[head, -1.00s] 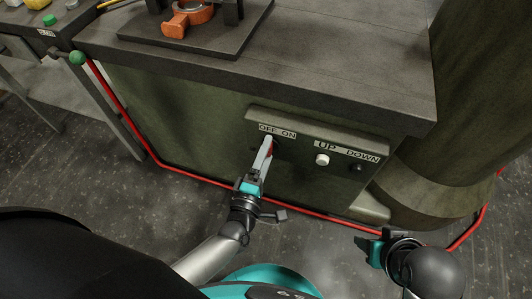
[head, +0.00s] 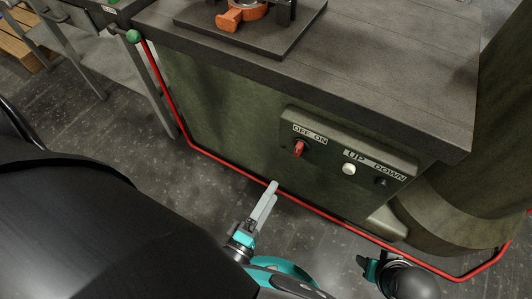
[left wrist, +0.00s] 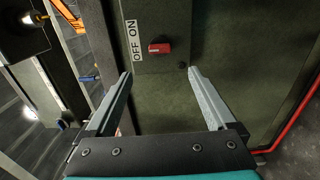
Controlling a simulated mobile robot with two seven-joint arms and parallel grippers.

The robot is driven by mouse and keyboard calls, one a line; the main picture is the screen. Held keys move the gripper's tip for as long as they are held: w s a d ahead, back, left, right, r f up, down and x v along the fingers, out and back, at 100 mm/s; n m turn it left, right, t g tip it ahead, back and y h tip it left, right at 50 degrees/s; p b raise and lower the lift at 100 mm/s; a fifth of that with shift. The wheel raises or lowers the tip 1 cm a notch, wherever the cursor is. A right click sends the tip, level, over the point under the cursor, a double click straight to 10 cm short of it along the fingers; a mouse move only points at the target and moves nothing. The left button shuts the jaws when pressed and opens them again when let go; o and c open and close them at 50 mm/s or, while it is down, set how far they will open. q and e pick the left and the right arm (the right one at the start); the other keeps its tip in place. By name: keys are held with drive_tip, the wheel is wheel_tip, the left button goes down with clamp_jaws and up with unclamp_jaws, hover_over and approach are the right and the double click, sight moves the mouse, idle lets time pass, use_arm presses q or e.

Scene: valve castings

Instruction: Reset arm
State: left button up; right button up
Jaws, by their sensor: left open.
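My left gripper (head: 268,197) is open and empty in the head view, low in front of the green machine base and apart from the control panel (head: 335,153). In the left wrist view its two fingers (left wrist: 160,88) are spread wide with nothing between them. Beyond them is a red switch (left wrist: 160,48) beside the OFF ON label (left wrist: 132,42). The same red switch (head: 299,149) shows on the panel in the head view. My right gripper (head: 366,268) is at the bottom right, its jaws too small and turned to judge.
The panel also has a white button (head: 349,169) and a dark button (head: 381,182). A red rail (head: 325,215) runs low around the machine. An orange casting (head: 240,14) sits in a fixture on the dark tabletop (head: 400,75). Floor is open at the left.

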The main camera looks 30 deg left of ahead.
use_arm(q)
drive_tip(key=shift+s, duration=0.85)
